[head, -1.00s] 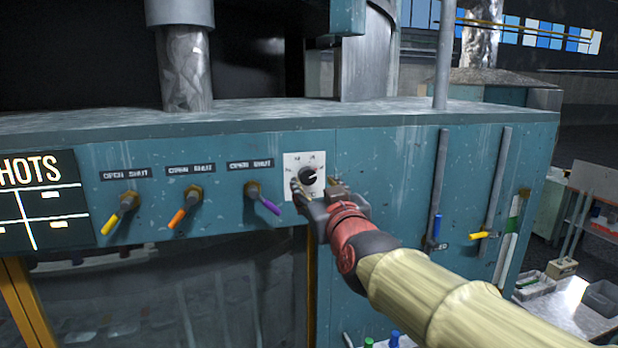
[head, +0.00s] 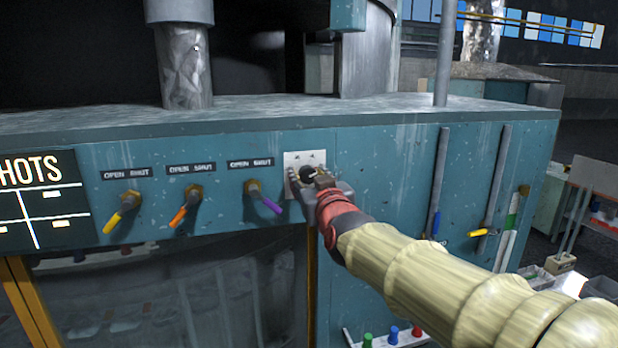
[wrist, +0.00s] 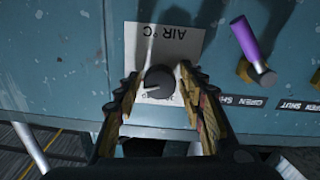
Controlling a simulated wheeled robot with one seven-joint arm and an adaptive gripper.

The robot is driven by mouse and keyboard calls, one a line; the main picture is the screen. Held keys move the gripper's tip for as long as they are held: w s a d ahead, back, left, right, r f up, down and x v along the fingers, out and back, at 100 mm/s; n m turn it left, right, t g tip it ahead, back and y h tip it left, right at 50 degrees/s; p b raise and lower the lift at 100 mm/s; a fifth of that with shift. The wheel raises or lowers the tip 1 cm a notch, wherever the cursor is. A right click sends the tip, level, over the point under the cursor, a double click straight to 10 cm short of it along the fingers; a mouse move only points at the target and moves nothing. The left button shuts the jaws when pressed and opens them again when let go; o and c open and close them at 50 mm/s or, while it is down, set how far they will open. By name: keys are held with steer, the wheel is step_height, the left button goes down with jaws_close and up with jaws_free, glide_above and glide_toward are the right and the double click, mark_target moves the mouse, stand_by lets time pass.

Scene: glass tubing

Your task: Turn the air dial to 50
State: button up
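The air dial is a round dark knob (head: 307,172) on a white plate (head: 292,157) on the teal panel. In the wrist view the knob (wrist: 159,82) sits between my two finger pads, with a light pointer mark toward its lower left. The plate there (wrist: 140,38) reads "AIR °C", upside down. My gripper (head: 312,182) is at the dial in the head view, covering the plate's lower part. In the wrist view my gripper (wrist: 160,95) is open, with a gap on each side of the knob. The dial's scale numbers are too small or hidden to read.
Left of the dial are valves with purple (head: 265,203), orange (head: 178,217) and yellow (head: 113,222) handles. The purple handle is closest and also shows in the wrist view (wrist: 244,38). A "SHOTS" board (head: 40,200) is farther left. Vertical pipes (head: 436,190) stand to the right.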

steer(key=c, duration=0.8)
steer(key=shift+c, duration=0.2)
steer(key=shift+b, duration=0.35)
steer(key=shift+f+m+b, duration=0.1)
steer(key=shift+m+b, duration=0.2)
steer(key=shift+b, duration=0.05)
steer(key=o, duration=1.2)
steer(key=shift+c, duration=0.2)
steer(key=shift+s, duration=0.1)
